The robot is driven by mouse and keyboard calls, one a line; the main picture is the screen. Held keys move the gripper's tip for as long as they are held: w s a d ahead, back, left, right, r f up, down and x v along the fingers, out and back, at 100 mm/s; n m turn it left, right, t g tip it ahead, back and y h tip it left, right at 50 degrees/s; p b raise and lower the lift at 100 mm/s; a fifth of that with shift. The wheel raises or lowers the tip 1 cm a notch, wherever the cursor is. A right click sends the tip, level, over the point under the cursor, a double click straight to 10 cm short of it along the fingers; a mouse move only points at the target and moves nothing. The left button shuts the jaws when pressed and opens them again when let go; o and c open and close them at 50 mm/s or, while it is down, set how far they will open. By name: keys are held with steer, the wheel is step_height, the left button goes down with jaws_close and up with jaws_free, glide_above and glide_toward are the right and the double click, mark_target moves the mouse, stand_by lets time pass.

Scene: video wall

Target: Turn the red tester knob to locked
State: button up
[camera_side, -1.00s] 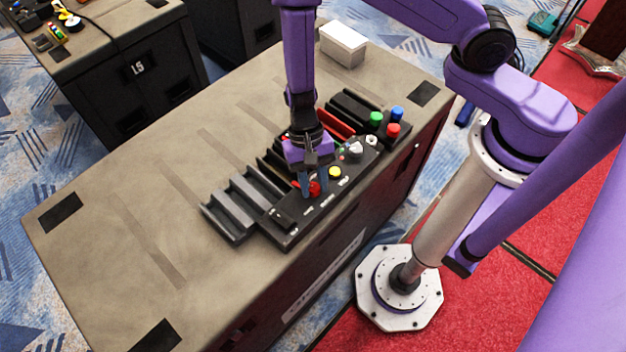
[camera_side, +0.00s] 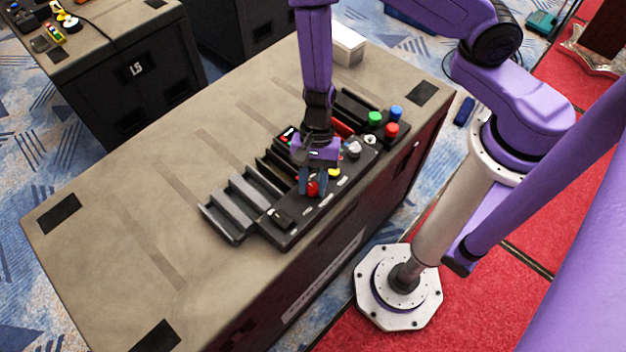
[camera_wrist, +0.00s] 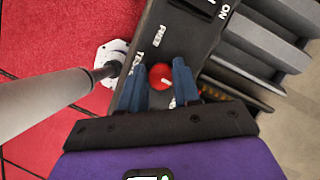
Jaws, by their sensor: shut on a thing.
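The red knob (camera_side: 312,188) sits on the black tester panel (camera_side: 283,239), near its left part in the side view. It also shows in the wrist view as a round red cap (camera_wrist: 161,76) with a small white mark at its lower edge. My gripper (camera_side: 313,183) points down over the panel, with its blue fingers on either side of the knob. In the wrist view, my gripper's fingers (camera_wrist: 160,88) stand left and right of the red cap and are shut on it. White lettering on the panel lies beside the knob, including a word that seems to read FREE (camera_wrist: 155,35).
A yellow button (camera_side: 334,174), a grey knob (camera_side: 353,149) and green (camera_side: 375,118), red (camera_side: 391,130) and blue (camera_side: 396,113) buttons stand to the right. A white box (camera_side: 345,45) stands farther back. The case top at left is clear.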

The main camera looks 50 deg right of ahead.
steer(key=shift+w+d+f, duration=0.1)
steer(key=shift+w+d, duration=0.05)
steer(key=shift+d, duration=0.1)
steer(key=o, duration=0.9)
steer(key=shift+o, duration=0.7)
steer(key=shift+a, duration=0.1)
steer(key=v, duration=1.7)
steer(key=shift+r, duration=0.3)
